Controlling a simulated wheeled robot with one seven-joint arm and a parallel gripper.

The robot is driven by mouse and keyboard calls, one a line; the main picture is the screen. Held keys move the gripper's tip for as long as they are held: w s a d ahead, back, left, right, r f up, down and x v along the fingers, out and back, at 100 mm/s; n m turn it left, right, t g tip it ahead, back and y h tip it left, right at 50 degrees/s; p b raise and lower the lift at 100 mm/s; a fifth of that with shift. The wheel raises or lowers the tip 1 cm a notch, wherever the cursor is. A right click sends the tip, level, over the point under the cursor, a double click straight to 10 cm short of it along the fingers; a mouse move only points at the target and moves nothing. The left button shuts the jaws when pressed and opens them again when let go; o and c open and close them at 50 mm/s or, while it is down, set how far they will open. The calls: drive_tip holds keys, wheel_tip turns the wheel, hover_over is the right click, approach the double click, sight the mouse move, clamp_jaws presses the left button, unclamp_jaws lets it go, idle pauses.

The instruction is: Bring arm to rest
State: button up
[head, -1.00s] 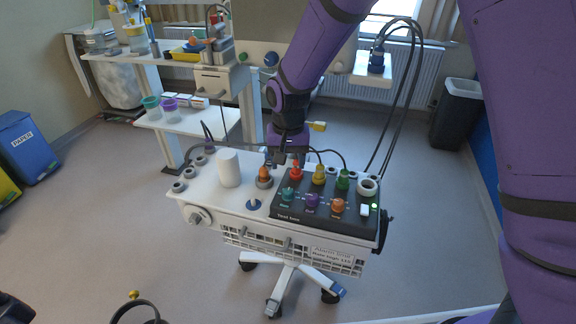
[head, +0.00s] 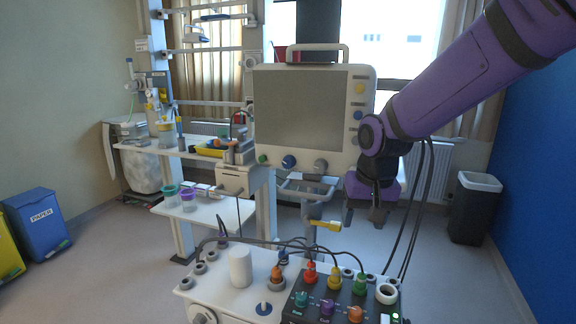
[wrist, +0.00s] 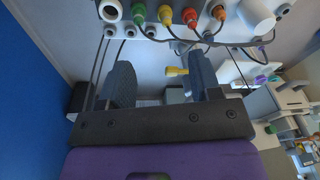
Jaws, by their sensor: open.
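My purple arm (head: 470,85) reaches in from the upper right in the head view. My gripper (head: 363,218) hangs above and behind the right end of the trolley, in front of the monitor's lower right corner. In the wrist view my gripper (wrist: 162,78) has its two dark fingers well apart, with nothing held between them. A yellow handle (wrist: 176,71) shows between the fingers there, farther off.
A trolley (head: 215,291) with a black test box (head: 335,305) and coloured plugs stands below. A monitor (head: 300,110) stands behind it. Dark cables (head: 412,230) hang close to my gripper's right. A dark bin (head: 472,210) stands right; a blue paper bin (head: 40,225) stands left.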

drive_tip(key=s+d+r+t, duration=0.1)
drive_tip(key=s+d+r, duration=0.2)
drive_tip(key=s+d, duration=0.2)
drive_tip(key=s+d+r+t, duration=0.1)
drive_tip(key=s+d+r, duration=0.3)
drive_tip(key=s, duration=0.5)
drive_tip(key=s+d+r+t, duration=0.1)
drive_tip(key=s+d+r, duration=0.3)
drive_tip(key=s+d, duration=0.2)
drive_tip(key=shift+s+t+h, duration=0.3)
drive_tip(key=shift+s+h, duration=0.1)
drive_tip(key=shift+s, duration=0.55)
drive_tip(key=shift+d, duration=0.1)
